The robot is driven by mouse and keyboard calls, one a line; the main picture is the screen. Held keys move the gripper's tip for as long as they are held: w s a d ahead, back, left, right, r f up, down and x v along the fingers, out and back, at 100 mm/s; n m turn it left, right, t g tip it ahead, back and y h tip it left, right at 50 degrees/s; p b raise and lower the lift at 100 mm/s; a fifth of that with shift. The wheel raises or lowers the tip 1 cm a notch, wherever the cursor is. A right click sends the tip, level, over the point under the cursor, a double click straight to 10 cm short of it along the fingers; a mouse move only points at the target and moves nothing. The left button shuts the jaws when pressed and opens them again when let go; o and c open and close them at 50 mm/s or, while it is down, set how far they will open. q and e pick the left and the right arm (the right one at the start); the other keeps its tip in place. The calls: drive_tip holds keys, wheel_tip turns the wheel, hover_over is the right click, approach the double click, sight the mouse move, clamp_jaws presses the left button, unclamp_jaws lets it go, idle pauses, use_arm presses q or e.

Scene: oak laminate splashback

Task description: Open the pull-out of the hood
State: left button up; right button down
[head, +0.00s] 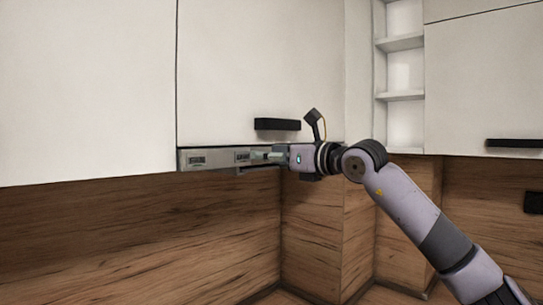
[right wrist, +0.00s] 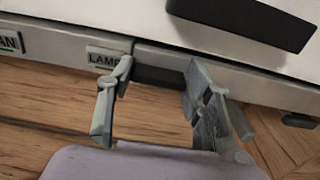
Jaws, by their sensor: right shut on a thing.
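The hood's pull-out (head: 216,158) is a thin grey metal front strip under a white wall cabinet. In the right wrist view its front (right wrist: 62,47) carries FAN and LAMP labels. A dark handle (right wrist: 165,77) sits on the strip, and its ends are partly hidden by my fingers. My right gripper (head: 264,156) reaches the strip from the right. In the right wrist view my right gripper (right wrist: 160,72) has one finger on each side of the dark handle and is shut on it. My left gripper is not in view.
A black cabinet handle (head: 278,124) sticks out just above my right gripper; it also shows in the right wrist view (right wrist: 245,18). Open shelves (head: 404,96) and another black-handled cabinet (head: 515,143) stand right. The wooden splashback (head: 140,235) is below, with clear space before it.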

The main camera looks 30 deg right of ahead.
drive_tip(key=b+v, duration=0.5)
drive_tip(key=v, duration=0.7)
drive_tip(key=shift+r, duration=0.1)
drive_tip(key=c, duration=0.8)
unclamp_jaws()
